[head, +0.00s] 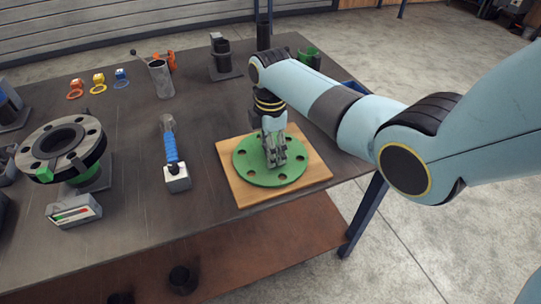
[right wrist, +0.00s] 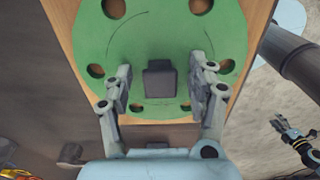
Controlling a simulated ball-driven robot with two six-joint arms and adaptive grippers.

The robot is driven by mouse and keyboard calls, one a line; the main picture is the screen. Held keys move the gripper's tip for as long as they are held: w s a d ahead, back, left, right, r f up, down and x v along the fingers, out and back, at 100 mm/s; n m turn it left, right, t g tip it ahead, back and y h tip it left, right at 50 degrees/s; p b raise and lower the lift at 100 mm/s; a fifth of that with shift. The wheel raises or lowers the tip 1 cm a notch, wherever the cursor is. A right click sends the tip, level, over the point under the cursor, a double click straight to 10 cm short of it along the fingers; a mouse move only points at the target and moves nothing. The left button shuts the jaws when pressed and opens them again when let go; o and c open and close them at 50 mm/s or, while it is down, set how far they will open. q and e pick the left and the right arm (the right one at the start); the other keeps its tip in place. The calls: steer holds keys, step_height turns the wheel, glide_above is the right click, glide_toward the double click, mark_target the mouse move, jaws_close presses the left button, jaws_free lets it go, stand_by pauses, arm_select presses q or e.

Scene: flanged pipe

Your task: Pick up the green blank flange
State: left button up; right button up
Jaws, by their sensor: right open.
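The green blank flange (head: 270,170) is a flat round disc with a ring of bolt holes. It lies flat on a square wooden board at the table's right end. A dark square knob (right wrist: 160,80) stands at its middle in the right wrist view. My right gripper (head: 274,160) points down over the flange's middle. In the right wrist view its two fingers (right wrist: 162,88) are apart, one on each side of the knob, with gaps visible. Whether the tips touch the disc is unclear. What looks like my left gripper (right wrist: 296,140) shows small at the right wrist view's right edge.
The wooden board (head: 240,193) lies close to the table's front right edge. A dark flanged pipe (head: 62,145) stands at the left. A grey cup (head: 160,78) and a green holder (head: 309,57) stand farther back.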

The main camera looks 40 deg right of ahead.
jaws_close()
stand_by(0.3)
steer(key=shift+w+r, duration=0.1)
steer(key=shift+r, duration=0.1)
